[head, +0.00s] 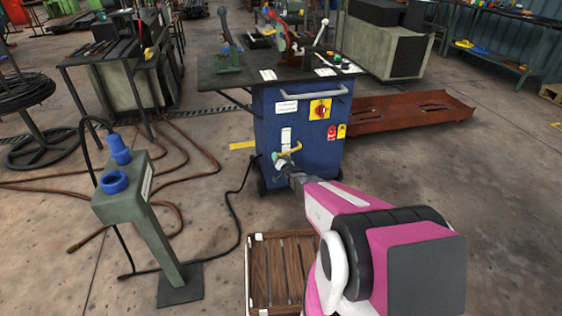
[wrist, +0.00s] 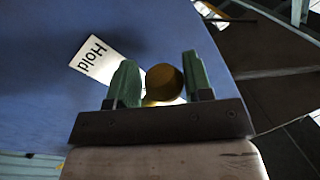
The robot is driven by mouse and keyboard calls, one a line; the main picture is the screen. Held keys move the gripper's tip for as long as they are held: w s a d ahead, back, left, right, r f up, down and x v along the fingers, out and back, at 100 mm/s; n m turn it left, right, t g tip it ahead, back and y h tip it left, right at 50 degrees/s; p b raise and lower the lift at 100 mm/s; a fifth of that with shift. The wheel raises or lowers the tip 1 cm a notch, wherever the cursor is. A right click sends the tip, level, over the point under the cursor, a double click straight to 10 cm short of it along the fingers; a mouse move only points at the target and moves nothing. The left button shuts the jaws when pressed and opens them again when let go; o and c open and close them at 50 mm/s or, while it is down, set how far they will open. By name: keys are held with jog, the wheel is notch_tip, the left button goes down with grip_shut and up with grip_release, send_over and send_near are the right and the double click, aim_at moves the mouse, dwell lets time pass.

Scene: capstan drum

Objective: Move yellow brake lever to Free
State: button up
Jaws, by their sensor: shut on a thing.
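The yellow brake lever (head: 293,150) is on the front face of the blue cabinet (head: 290,185). Its round knob (wrist: 163,80) sits between the two green fingers in the wrist view. My gripper (head: 281,161) is shut on the lever; in the wrist view the fingers (wrist: 161,84) flank the knob. A white label reading "Hold" (wrist: 95,59) is upside down to the left of the knob. The lever's pivot is hidden.
A yellow panel with a red rotary switch (head: 320,109) and a grey rail handle (head: 313,93) are above the lever. A green pedestal with blue knobs (head: 140,200) stands at left, with a black cable on the floor. A wooden pallet (head: 280,275) lies in front.

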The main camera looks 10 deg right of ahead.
notch_tip(320, 180, up, 9)
jog(key=m+t, duration=0.1)
jog(key=m, duration=0.3)
jog(key=m+t+h, duration=0.1)
jog(key=m, duration=0.3)
jog(key=shift+d+r+m, duration=0.15)
jog(key=shift+m, duration=0.15)
jog(key=shift+w+d+r+m+h, duration=0.1)
jog(key=shift+d+r+m+h, duration=0.2)
jog(key=shift+r+m, duration=0.35)
jog(key=shift+w+d+r+m+h, duration=0.1)
jog(key=shift+d+r+m+h, duration=0.2)
jog(key=shift+m, duration=0.55)
jog(key=shift+d+r, duration=0.1)
jog(key=o, duration=1.3)
jog(key=shift+c, duration=0.2)
jog(key=shift+s, duration=0.15)
jog(key=v, duration=1)
jog(key=shift+s, duration=0.3)
jog(key=shift+d, duration=0.1)
